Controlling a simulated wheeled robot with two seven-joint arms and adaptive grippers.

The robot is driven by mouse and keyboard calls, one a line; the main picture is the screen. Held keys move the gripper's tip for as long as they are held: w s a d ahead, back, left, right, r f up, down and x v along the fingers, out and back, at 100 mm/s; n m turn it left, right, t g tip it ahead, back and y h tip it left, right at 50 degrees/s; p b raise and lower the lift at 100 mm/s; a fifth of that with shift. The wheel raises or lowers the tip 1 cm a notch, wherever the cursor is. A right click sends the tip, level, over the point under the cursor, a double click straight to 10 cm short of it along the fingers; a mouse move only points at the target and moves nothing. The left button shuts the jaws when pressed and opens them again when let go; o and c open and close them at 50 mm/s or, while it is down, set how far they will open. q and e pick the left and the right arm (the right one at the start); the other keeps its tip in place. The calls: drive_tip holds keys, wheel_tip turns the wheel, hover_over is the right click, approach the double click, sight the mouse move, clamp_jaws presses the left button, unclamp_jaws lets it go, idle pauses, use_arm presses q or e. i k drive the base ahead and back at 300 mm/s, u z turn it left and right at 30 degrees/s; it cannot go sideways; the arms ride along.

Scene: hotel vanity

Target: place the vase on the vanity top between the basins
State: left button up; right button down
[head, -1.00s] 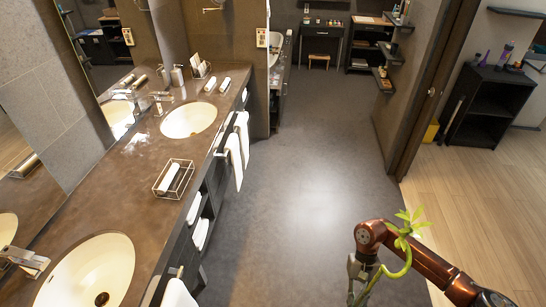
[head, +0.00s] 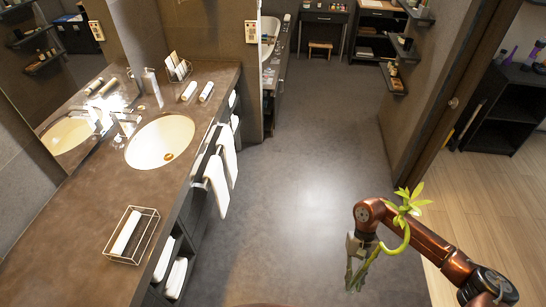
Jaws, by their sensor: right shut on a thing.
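A green curly plant (head: 408,205) rises beside my right arm, with its stalk bending down toward the gripper. My right gripper (head: 357,255) is shut and holds the vase, over the open floor to the right of the counter. The vase itself is hard to make out; only dim, see-through stems or glass show below the fingers. The vanity top (head: 85,215) runs along the left. One white oval basin (head: 150,146) is in view, at its far part. My left gripper is not in view.
A wire basket with a rolled white towel (head: 131,235) stands on the counter nearer than the basin. A faucet (head: 124,124), bottles and rolled towels are around the basin. White towels (head: 218,178) hang off the counter front. The floor is clear.

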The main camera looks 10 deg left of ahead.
sight(66, 222)
drive_tip(key=i, duration=1.35)
drive_tip(key=u, duration=3.5)
